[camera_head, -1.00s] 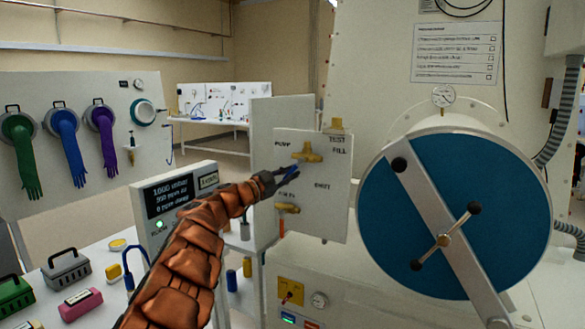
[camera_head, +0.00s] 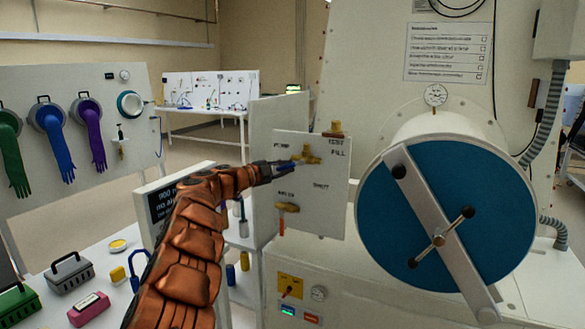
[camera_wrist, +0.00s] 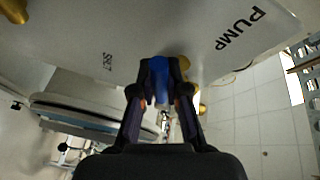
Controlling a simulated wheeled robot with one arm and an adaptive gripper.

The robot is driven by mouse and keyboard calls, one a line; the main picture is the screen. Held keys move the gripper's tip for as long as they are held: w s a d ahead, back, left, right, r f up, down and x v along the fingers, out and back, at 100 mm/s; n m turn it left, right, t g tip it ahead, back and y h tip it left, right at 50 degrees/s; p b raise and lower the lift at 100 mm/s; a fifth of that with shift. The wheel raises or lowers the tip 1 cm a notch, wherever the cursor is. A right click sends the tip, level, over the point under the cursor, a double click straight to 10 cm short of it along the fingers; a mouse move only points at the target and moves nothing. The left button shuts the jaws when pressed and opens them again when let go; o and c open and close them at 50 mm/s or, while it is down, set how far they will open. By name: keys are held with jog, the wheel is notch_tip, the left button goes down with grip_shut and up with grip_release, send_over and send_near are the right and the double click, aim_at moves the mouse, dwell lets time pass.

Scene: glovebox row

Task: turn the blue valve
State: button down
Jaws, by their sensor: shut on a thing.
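The blue valve is a brass fitting (camera_head: 308,154) with a blue lever (camera_wrist: 160,84), on a pale panel (camera_head: 325,205) near the PUMP label. My gripper (camera_wrist: 161,92) has its two dark fingers closed on the sides of the blue lever in the wrist view. In the head view my gripper (camera_head: 291,167) is just left of and slightly below the brass body, and its fingers hide most of the lever. The lever looks close to level there, pointing left.
A second brass valve (camera_head: 288,208) with an orange handle sits lower on the same panel. A large blue round door (camera_head: 390,235) with a crossbar stands to the right. A display box (camera_head: 152,205) is partly hidden by my arm. A bench holds several small items.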

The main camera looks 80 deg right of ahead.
jog(key=shift+s+r, duration=0.1)
jog(key=shift+s, duration=0.05)
jog(key=c, duration=1.4)
grip_release()
jog(key=shift+o, duration=1.2)
jog(key=shift+a, duration=0.1)
jog(key=shift+w+a, duration=0.4)
jog(key=shift+w, duration=0.2)
jog(key=v, duration=1)
jog(key=shift+a, duration=0.25)
jog(key=shift+w, duration=0.15)
jog(key=shift+c, duration=0.3)
